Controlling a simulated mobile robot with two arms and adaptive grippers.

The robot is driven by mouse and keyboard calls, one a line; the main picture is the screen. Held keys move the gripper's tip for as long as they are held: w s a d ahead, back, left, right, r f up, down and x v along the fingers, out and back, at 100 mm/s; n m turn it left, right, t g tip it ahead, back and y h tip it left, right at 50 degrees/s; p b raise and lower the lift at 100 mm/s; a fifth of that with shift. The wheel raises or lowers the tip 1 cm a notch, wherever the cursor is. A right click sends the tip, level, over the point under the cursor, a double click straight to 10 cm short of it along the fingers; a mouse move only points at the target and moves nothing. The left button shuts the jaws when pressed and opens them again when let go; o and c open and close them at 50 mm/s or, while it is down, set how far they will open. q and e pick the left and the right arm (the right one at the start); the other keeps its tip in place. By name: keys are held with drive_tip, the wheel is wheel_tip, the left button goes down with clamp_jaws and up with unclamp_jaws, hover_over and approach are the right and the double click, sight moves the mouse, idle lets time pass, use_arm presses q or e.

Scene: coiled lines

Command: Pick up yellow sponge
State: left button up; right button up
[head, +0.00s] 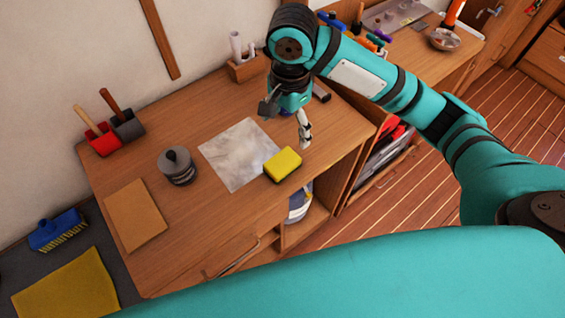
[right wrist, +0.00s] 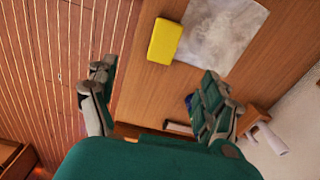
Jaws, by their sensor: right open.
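The yellow sponge (head: 284,164) has a dark underside and lies on the wooden desk (head: 215,215), at the lower right corner of a grey sheet (head: 236,152). In the right wrist view the sponge (right wrist: 165,41) is ahead of the fingers, beside the sheet (right wrist: 218,30). My right gripper (head: 286,118) is above the desk, up and slightly right of the sponge in the head view. Its fingers are spread wide and empty in the right wrist view (right wrist: 155,105), apart from the sponge. My left gripper is not in view.
A dark lidded canister (head: 178,167) and a brown board (head: 135,214) are left of the sheet. Red and dark holders (head: 103,142) stand at the wall. A wooden holder with a white item (head: 243,66) is behind my gripper. The desk's front edge is close to the sponge.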

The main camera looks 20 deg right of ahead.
approach(281, 162)
drive_tip(key=f, duration=0.3)
drive_tip(key=f+p, duration=0.1)
drive_tip(key=f, duration=0.1)
drive_tip(key=shift+s+d+f, duration=0.15)
drive_tip(key=shift+d, duration=0.2)
drive_tip(key=shift+w+a+f+p, duration=0.1)
drive_tip(key=shift+a+f+p, duration=0.05)
drive_tip(key=shift+f, duration=0.75)
drive_tip(key=shift+w+a+f+p, duration=0.1)
drive_tip(key=shift+a+f+p, duration=0.1)
drive_tip(key=shift+f, duration=0.7)
drive_tip(key=shift+w+a+f+p, duration=0.1)
drive_tip(key=shift+f+p, duration=0.05)
drive_tip(key=shift+f, duration=0.75)
drive_tip(key=shift+c, duration=0.4)
drive_tip(key=c, duration=1)
drive_tip(key=shift+r, duration=0.15)
